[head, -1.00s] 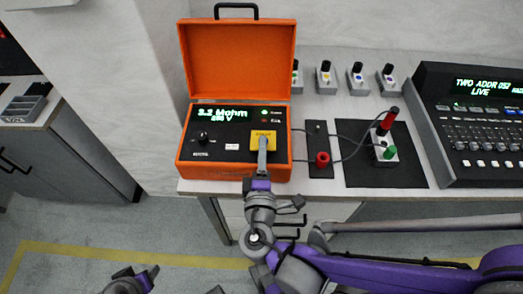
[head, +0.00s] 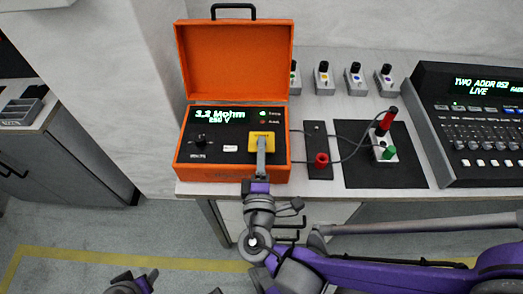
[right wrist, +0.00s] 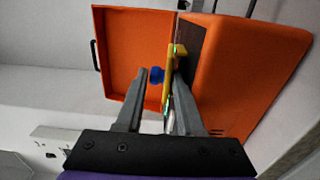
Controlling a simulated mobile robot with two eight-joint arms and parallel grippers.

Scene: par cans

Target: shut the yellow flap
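The yellow flap (head: 263,137) is on the dark front panel of the orange case (head: 234,179), at its right side. My right gripper (head: 262,150) is at the flap and covers part of it. In the right wrist view, the flap (right wrist: 170,72) shows nearly edge-on, a thin yellow strip beside the right finger. The fingers of the right gripper (right wrist: 160,72) are apart. A blue part (right wrist: 156,75) shows between them. I cannot tell the flap's exact angle or whether a finger touches it. Part of my left gripper (head: 135,281) shows at the bottom edge.
The case's orange lid (head: 235,60) stands open behind the panel. Leads run right to a black pad (head: 384,176) with a red and a green plug. Several small knobbed boxes (head: 324,78) stand behind, and a lighting console (head: 478,120) fills the right.

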